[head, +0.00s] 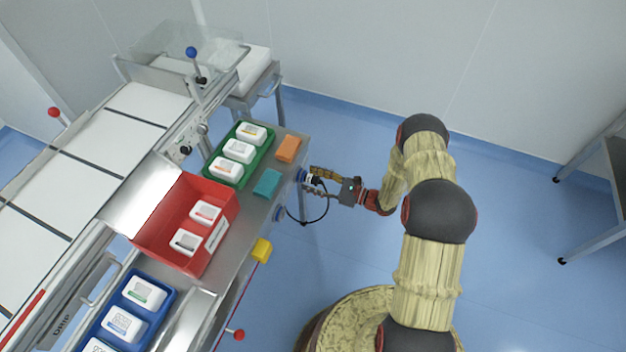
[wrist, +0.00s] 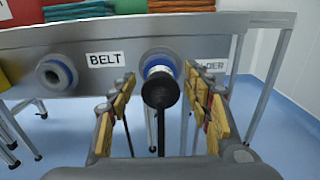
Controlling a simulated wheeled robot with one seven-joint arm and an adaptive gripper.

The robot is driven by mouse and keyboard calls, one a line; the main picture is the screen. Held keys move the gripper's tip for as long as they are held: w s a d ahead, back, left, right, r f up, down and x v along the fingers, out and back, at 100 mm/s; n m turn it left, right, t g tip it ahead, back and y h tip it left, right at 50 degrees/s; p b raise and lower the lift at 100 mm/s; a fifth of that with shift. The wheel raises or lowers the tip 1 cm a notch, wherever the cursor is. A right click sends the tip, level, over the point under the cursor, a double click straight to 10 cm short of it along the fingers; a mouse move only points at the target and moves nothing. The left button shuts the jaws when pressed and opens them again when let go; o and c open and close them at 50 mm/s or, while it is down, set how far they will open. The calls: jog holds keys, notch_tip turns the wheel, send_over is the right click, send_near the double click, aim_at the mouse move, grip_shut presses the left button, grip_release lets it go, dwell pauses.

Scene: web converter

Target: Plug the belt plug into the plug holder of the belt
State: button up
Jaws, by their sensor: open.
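The belt plug (wrist: 160,88), black with a pale front collar, is at the right-hand blue-ringed socket (wrist: 160,56) in the wrist view, beside a partly hidden label ending in "LDER". It appears seated there. Its black cable hangs down and also loops below the plug in the head view (head: 326,208). The other blue-ringed socket (wrist: 55,75), left of the "BELT" label (wrist: 105,59), is empty. My gripper (wrist: 160,100) is open, with one finger on each side of the plug. In the head view my gripper (head: 318,182) is at the machine's side panel.
Above the panel are a green tray (head: 238,172), a red bin (head: 170,222) and a blue tray (head: 165,305) with white packs. Orange (head: 289,149) and teal (head: 267,183) blocks lie near the edge. A yellow block (head: 261,251) sticks out lower down.

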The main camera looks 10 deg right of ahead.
jog(key=v, duration=1.2)
dwell(0.3)
